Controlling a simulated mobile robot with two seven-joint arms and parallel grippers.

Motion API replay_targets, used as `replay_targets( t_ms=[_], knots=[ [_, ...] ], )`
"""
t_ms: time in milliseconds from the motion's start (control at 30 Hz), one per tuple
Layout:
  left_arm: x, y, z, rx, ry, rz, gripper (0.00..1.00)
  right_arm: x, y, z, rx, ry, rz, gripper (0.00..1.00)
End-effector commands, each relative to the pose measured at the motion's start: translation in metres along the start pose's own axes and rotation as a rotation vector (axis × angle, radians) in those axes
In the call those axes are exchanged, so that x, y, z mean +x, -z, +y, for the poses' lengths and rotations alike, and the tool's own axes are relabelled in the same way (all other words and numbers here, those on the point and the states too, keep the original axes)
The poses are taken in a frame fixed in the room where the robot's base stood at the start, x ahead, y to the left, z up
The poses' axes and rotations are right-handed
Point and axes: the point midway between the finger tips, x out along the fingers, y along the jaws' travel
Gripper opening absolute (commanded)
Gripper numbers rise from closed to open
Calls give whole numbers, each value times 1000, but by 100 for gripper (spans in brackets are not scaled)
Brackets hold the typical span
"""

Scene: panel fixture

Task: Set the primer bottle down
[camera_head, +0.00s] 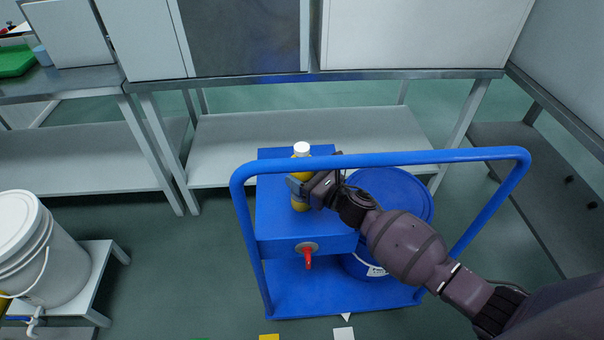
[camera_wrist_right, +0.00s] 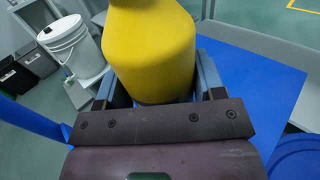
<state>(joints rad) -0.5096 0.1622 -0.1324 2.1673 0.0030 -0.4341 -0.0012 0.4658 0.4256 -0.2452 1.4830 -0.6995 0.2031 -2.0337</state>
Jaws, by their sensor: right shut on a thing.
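The primer bottle (camera_head: 300,203) is yellow with a white cap, upright, at the top of the blue box (camera_head: 285,222) on the blue cart. My right gripper (camera_head: 303,188) is shut around the bottle's body, reaching in from the right behind the cart's handle bar. In the right wrist view the yellow bottle (camera_wrist_right: 155,50) stands between my two fingers (camera_wrist_right: 155,88). I cannot tell whether its base touches the box top. My left gripper is not in view.
The blue cart handle (camera_head: 390,160) arches in front of the gripper. A blue drum (camera_head: 390,192) stands right of the box, partly behind my arm. A red tap (camera_head: 308,258) sticks out of the box front. A white bucket (camera_head: 30,245) stands at the left.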

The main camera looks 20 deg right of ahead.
Motion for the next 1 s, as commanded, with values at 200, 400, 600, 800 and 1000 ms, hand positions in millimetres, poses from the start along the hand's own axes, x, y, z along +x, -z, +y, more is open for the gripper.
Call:
replay_targets(
  t_ms=[200, 400, 600, 800, 1000],
  knots=[
    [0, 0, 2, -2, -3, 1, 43, 0, 0, 0, 1, 0, 0, 88],
    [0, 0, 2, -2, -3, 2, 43, 0, 0, 0, 0, 0, 0, 88],
    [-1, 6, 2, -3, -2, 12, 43, -6, -3, 0, -1, 1, 1, 88],
    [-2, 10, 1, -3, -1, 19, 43, -37, -4, -1, -2, 2, 1, 88],
    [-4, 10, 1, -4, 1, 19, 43, -73, -3, 0, 1, 2, 1, 88]
  ],
)
